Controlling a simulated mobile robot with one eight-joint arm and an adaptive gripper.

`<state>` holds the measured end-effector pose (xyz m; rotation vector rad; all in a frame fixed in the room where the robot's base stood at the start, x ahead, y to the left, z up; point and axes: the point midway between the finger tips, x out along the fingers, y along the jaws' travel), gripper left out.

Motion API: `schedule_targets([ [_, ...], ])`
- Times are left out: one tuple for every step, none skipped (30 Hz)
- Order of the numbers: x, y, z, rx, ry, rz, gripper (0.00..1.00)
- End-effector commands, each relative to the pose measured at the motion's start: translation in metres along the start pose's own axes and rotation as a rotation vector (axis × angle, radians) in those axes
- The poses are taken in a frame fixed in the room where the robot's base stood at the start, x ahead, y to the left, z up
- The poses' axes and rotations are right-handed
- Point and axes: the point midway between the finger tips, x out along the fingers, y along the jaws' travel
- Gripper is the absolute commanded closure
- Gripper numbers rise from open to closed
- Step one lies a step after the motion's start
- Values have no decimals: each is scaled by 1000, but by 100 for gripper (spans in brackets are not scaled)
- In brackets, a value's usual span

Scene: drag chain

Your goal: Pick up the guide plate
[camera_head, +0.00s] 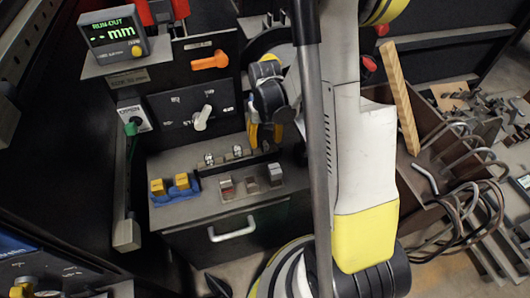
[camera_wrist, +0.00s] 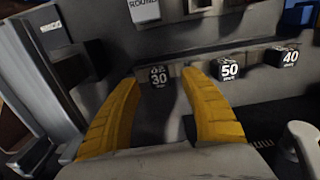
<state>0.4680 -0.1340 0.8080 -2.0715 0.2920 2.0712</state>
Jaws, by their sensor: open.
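I cannot tell for sure which thing is the guide plate; no part in view carries that name legibly. My gripper (camera_wrist: 160,82) shows in the wrist view with its two yellow fingers spread wide and nothing held between them. A small dark block marked 30 (camera_wrist: 158,76) shows between the fingertips, seemingly beyond them. Dark blocks marked 50 (camera_wrist: 228,67) and 40 (camera_wrist: 289,57) sit to its right. In the head view my gripper (camera_head: 265,136) points down above the back of the grey bench top, partly hidden by my arm.
A panel with a white knob (camera_head: 203,117) and an orange handle (camera_head: 210,61) rises behind. A tray with bent rods (camera_head: 455,140) lies right.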

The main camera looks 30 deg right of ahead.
Motion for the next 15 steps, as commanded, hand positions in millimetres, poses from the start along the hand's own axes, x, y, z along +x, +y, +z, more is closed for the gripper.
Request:
schedule_targets([
  [15,1,-2,1,0,0,48],
  [19,1,-2,0,0,0,48],
  [24,1,-2,0,0,0,48],
  [28,1,-1,0,0,0,48],
  [30,1,-1,0,0,0,48],
  [31,1,-1,0,0,-1,48],
  [31,1,-1,0,0,-1,48],
  [30,1,-1,0,0,-1,48],
  [30,1,-1,0,0,-1,48],
  [29,1,-1,0,0,-1,48],
  [29,1,-1,0,0,-1,48],
  [29,1,-1,0,0,-1,49],
  [29,1,-1,0,0,-1,58],
  [29,1,-1,0,0,-1,68],
  [29,1,-1,0,0,-1,80],
])
